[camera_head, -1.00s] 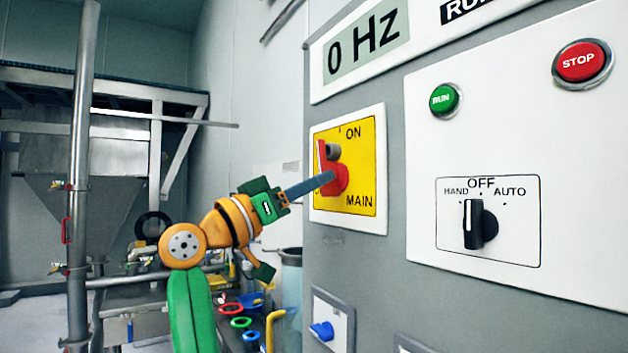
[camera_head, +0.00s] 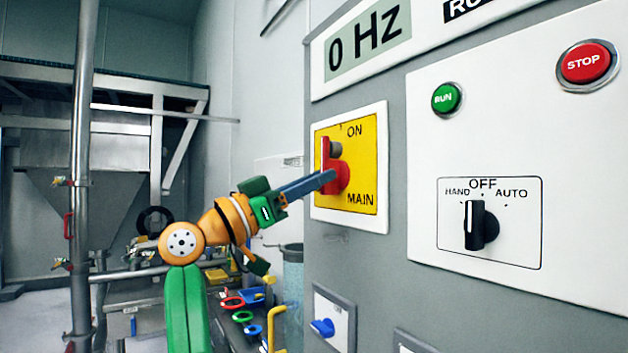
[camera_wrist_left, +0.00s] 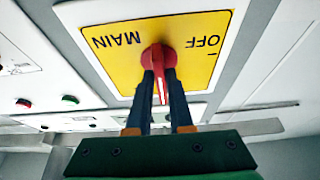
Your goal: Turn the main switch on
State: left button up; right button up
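The main switch is a red rotary knob (camera_head: 338,177) on a yellow plate (camera_head: 364,160) marked ON and MAIN, on the grey cabinet. Its red grip bar stands roughly upright in the head view. In the left wrist view the plate (camera_wrist_left: 110,62) appears upside down, with MAIN and OFF readable. My left gripper (camera_head: 325,180) reaches the knob from the left. In the left wrist view its two dark fingers (camera_wrist_left: 162,85) lie on either side of the red bar (camera_wrist_left: 160,62) and appear closed on it. The ON mark is hidden there. My right gripper is not in view.
Right of the switch are a green RUN button (camera_head: 446,98), a red STOP button (camera_head: 585,63) and a black HAND/OFF/AUTO selector (camera_head: 480,225). The display (camera_head: 367,42) reads 0 Hz. A blue knob (camera_head: 322,327) sits below. A metal pipe (camera_head: 82,180) stands at left.

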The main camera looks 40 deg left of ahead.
pick_arm(q)
jog(key=shift+w+d, duration=0.1)
jog(key=shift+w, duration=0.15)
jog(key=b+v, duration=0.4)
jog(key=v, duration=0.3)
jog(key=shift+s, duration=0.1)
